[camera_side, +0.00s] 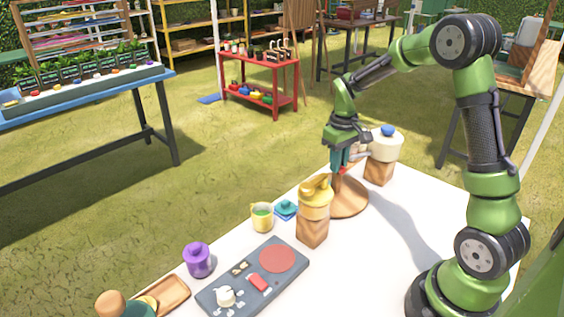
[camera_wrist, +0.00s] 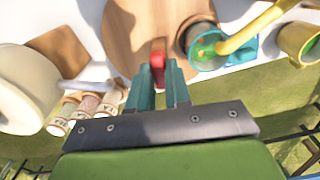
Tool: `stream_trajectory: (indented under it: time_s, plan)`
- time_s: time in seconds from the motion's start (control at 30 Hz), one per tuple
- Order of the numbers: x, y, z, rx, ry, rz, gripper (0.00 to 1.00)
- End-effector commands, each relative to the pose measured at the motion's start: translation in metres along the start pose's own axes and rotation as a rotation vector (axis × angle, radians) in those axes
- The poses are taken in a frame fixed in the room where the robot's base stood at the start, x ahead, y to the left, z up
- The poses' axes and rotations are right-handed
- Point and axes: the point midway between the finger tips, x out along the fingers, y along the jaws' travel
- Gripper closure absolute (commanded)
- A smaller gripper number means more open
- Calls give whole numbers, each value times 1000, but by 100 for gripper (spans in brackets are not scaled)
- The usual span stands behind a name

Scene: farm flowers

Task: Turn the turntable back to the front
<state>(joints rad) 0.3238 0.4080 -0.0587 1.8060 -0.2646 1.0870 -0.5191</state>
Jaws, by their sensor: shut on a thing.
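The turntable (camera_side: 349,201) is a round wooden disc on the white table, partly hidden by the yellow vessel in the side view. In the wrist view, its wooden top (camera_wrist: 135,35) fills the upper middle. A small red handle (camera_wrist: 157,58) stands at the turntable's near edge in the wrist view. My gripper (camera_side: 342,170) is over the turntable in the side view. Its teal fingers (camera_wrist: 158,78) are shut on the red handle, which shows between and beyond the fingertips.
A white pot with a blue knob (camera_side: 385,146) stands on a wooden block behind the turntable. A yellow vessel (camera_side: 315,197) stands on another block in front. A yellow mug (camera_side: 263,217), purple jar (camera_side: 197,260) and grey board (camera_side: 225,292) are further forward. Bare table lies right.

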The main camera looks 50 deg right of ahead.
Motion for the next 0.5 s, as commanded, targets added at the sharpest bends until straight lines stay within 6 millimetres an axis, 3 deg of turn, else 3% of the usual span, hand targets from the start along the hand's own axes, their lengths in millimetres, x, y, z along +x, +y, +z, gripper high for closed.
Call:
stream_trajectory:
  time_s: [0.5]
  plan:
    - [-2,-1,0,259,2,-2,100]
